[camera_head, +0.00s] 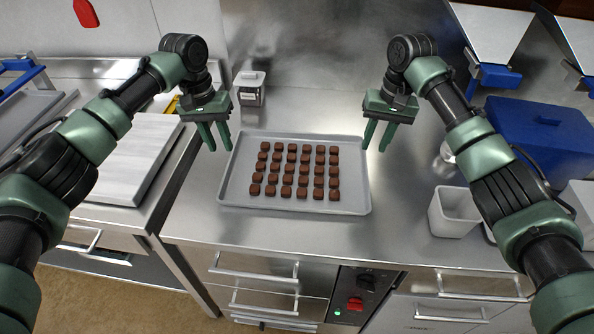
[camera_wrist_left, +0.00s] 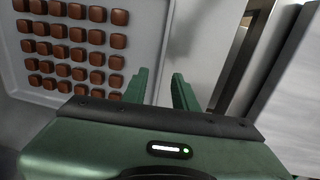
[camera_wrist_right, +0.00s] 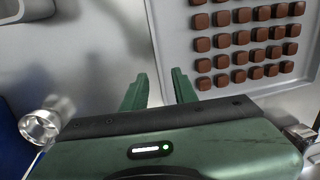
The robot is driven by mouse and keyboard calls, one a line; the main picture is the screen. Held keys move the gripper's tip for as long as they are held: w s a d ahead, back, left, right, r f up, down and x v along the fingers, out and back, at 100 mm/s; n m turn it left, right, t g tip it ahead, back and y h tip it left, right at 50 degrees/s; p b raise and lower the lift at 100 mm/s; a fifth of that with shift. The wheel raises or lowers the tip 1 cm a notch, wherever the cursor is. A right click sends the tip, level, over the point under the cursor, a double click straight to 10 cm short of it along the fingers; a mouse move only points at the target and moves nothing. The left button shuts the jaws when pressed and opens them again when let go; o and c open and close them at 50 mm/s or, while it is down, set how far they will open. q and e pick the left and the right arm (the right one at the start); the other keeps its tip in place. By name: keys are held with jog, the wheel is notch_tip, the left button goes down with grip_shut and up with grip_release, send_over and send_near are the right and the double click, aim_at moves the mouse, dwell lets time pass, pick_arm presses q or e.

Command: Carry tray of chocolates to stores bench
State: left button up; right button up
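A grey tray (camera_head: 350,203) lies on the steel bench with several brown chocolates (camera_head: 297,172) in even rows. The tray's rim also shows in the left wrist view (camera_wrist_left: 150,40) and the right wrist view (camera_wrist_right: 165,40). My left gripper (camera_head: 215,147) is above the tray's left edge, its fingers apart and nothing between them. My right gripper (camera_head: 376,148) is near the tray's upper right corner, also with fingers apart and empty. Whether either fingertip touches the rim cannot be told.
A small labelled container (camera_head: 249,90) stands behind the tray. A white tub (camera_head: 453,213) and a blue box (camera_head: 540,138) stand to the right. A pale slab (camera_head: 135,160) lies on a separate counter at left, across a gap. Bare steel surrounds the tray.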

aim_at(365, 165)
pick_arm(q)
jog(key=shift+f, duration=0.1)
pick_arm(e)
jog(key=shift+s+f, duration=0.1)
